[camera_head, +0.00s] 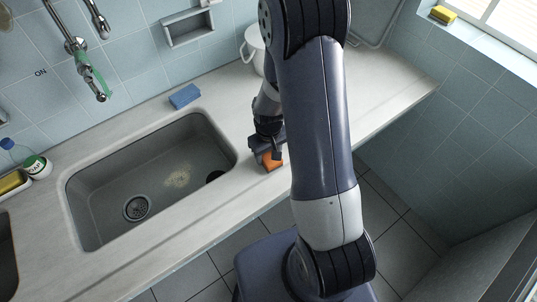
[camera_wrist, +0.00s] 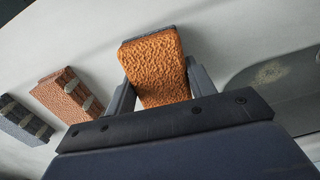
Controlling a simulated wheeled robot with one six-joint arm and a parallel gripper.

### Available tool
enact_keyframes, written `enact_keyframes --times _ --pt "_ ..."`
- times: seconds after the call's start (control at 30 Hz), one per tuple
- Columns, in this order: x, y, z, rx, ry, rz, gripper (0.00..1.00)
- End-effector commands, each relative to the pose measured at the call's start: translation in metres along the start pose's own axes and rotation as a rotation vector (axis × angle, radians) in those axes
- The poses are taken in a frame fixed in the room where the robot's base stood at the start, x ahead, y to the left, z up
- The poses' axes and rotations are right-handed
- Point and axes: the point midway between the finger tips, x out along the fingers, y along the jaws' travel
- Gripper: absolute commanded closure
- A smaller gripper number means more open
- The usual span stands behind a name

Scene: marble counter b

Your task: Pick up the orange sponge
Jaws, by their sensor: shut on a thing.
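The orange sponge (camera_wrist: 155,62) has a rough orange face and a dark grey layer along its far edge. In the wrist view it sits between the two fingers of my gripper (camera_wrist: 158,84), which are shut on its sides. In the head view the sponge (camera_head: 272,161) shows partly beneath my gripper (camera_head: 265,153), at the counter's front strip just right of the sink. The gripper hides part of it there. I cannot tell whether it touches the counter or is slightly raised.
The sink (camera_head: 150,180) lies left of my gripper. A blue sponge (camera_head: 184,96) lies behind it. In the wrist view, a reddish-brown block (camera_wrist: 67,95) and a dark grey block (camera_wrist: 25,120) lie left. A white pot (camera_head: 255,48) stands behind; a yellow sponge (camera_head: 443,14) lies on the sill.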

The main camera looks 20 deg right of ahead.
Motion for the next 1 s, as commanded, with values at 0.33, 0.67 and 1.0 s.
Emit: enact_keyframes --times 0.33,0.67,1.0 --pt "-0.042 0.0 -0.001 0.0 0.007 0.002 0.7" --pt "-0.087 0.0 -0.001 0.0 0.003 0.001 0.7" --pt "-0.096 0.0 0.0 0.0 0.0 0.0 0.7"
